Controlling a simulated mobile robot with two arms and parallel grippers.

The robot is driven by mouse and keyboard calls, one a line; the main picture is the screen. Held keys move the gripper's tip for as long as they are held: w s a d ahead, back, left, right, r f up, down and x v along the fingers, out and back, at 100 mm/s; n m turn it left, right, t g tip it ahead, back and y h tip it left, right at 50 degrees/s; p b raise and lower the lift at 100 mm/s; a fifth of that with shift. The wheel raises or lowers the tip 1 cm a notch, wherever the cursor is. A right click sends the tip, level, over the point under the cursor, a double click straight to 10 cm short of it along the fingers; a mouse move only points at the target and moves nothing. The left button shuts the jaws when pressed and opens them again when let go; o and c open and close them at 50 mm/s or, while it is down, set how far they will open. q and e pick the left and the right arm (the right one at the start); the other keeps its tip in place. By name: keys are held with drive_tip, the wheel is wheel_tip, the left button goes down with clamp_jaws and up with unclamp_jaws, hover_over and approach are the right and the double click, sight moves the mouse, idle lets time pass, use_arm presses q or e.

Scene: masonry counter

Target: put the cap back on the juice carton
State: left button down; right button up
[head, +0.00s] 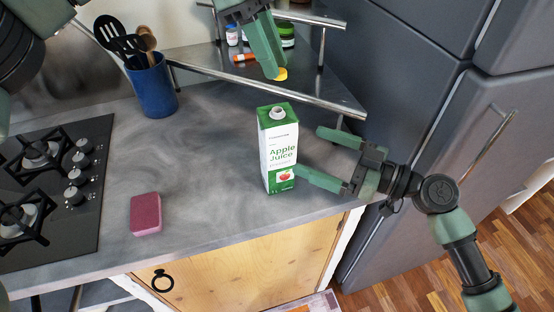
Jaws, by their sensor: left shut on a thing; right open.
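The apple juice carton (281,157) stands upright on the counter. Its green top has a white, uncapped spout (278,113). My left gripper (275,76) is above and behind the carton in the picture, shut on a small yellow cap (281,74), which is apart from the spout. My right gripper (308,154) is open at the carton's right side, one finger near its lower right edge and the other to the upper right. I cannot tell whether the lower finger touches the carton.
A corner shelf (215,58) with small jars and bottles stands behind. A blue utensil holder (153,88), a gas hob (55,190) and a pink sponge (146,214) are to the left. The counter (205,180) between sponge and carton is clear. A dark fridge (400,100) stands at the right.

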use_arm(q)
drive_tip(key=shift+a, duration=0.15)
use_arm(e)
drive_tip(key=x, duration=1.2)
drive_tip(key=shift+s, duration=0.1)
drive_tip(key=shift+d, duration=0.1)
drive_tip(key=c, duration=2.2)
use_arm(q)
hover_over(277, 109)
drive_tip(key=a, duration=0.1)
drive_tip(key=shift+w+a+f, duration=0.1)
drive_tip(key=shift+f, duration=1.15)
drive_tip(key=shift+w+f, duration=0.1)
drive_tip(key=shift+f, duration=1.1)
use_arm(e)
drive_tip(key=shift+o, duration=0.2)
use_arm(q)
drive_tip(key=shift+f, duration=0.9)
drive_tip(key=shift+f, duration=0.55)
use_arm(e)
clamp_jaws()
